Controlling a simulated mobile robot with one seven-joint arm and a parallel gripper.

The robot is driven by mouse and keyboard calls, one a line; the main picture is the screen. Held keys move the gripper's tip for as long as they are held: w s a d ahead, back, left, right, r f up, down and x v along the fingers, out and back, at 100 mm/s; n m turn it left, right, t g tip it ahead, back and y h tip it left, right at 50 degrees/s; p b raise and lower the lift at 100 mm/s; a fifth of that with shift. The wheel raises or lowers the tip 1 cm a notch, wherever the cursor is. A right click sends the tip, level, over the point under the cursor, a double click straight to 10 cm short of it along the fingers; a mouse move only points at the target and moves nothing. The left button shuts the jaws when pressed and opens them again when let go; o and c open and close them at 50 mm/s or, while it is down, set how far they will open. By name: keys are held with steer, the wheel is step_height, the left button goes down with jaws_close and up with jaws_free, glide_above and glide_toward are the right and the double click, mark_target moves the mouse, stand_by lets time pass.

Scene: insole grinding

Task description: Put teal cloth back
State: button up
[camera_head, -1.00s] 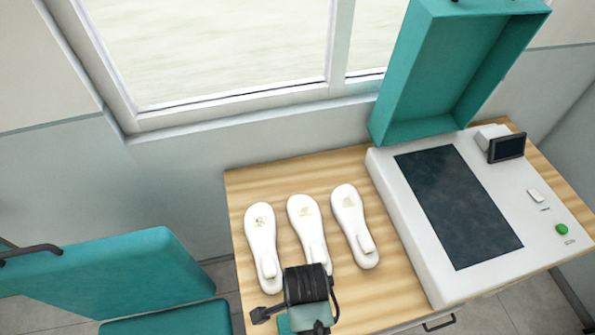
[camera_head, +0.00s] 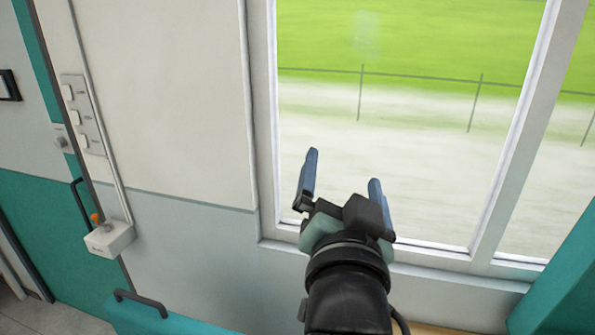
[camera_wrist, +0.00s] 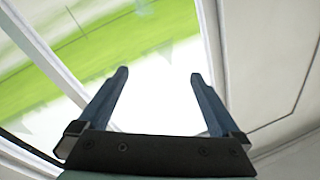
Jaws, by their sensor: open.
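My gripper (camera_head: 343,172) is open and empty, raised in front of the window in the head view. Its two blue fingers stand apart; they also show in the wrist view (camera_wrist: 158,75) with only window and wall beyond them. I see no teal cloth in either current view.
The window (camera_head: 400,110) fills much of the head view. On the wall to the left are a switch panel (camera_head: 84,115) and a white box with an orange knob (camera_head: 109,237). A teal surface with a dark handle (camera_head: 140,302) is at the lower left. A teal panel (camera_head: 560,285) stands at the right edge.

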steer(key=s+a+r+n+t, duration=0.2)
steer(key=s+r+t, duration=0.1)
steer(key=r, duration=0.4)
steer(key=s+a+r+n+t+y, duration=0.1)
steer(key=s+a+r+n+t, duration=0.1)
steer(key=s+r, duration=0.3)
steer(key=s+a+r+n+t+y, duration=0.1)
steer(key=s+r, duration=0.4)
steer(key=r, duration=0.5)
steer(key=n+t, duration=0.1)
steer(key=t, duration=0.1)
steer(key=shift+a+r+n+t, duration=0.2)
steer(key=shift+a+n+t, duration=0.1)
steer(key=shift+a+t, duration=0.1)
step_height(320, 180, down, 4)
steer(key=b, duration=0.3)
steer(key=shift+r+b, duration=0.1)
steer(key=shift+b, duration=0.25)
steer(key=shift+c, duration=0.3)
